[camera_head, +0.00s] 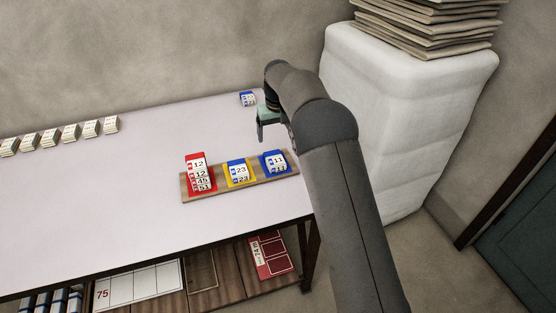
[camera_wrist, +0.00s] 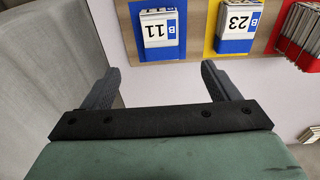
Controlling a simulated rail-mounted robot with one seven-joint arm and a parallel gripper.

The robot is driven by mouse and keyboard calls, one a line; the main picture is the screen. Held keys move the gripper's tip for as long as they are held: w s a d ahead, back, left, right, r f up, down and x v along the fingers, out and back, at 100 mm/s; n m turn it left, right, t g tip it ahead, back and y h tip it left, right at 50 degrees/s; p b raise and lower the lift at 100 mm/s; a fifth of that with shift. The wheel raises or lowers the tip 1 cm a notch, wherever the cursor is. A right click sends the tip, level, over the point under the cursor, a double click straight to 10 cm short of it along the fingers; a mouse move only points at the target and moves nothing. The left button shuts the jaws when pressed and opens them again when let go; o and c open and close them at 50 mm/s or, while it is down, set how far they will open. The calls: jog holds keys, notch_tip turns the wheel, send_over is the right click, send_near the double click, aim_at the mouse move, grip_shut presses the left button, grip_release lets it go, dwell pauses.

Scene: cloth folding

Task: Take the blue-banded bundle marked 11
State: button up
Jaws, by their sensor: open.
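White bundles marked 11 (camera_head: 277,161) lie on the blue pad at the right end of a wooden board (camera_head: 222,191). They show at the top of the wrist view (camera_wrist: 160,28), upside down, with a blue marking. A separate blue-banded bundle (camera_head: 247,99) lies alone at the table's back edge; its number is too small to read. My gripper (camera_head: 263,130) is over the right part of the table, between the lone bundle and the board. In the wrist view its two fingers (camera_wrist: 160,70) are apart with nothing between them, below the blue pad in the picture.
The board also bears bundles marked 23 on a yellow pad (camera_head: 238,184) and marked 12 on a red pad (camera_head: 187,158). A row of several bundles (camera_head: 70,132) stands at the back left. A white padded block (camera_head: 400,95) stands right of the table. The table's middle is clear.

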send_over(275, 157)
jog(key=f, duration=0.6)
jog(key=shift+s+d+f, duration=0.1)
jog(key=shift+s, duration=0.15)
jog(key=shift+w+f+p, duration=0.1)
jog(key=shift+f+p, duration=0.45)
jog(key=shift+f, duration=2.05)
jog(key=c, duration=1.1)
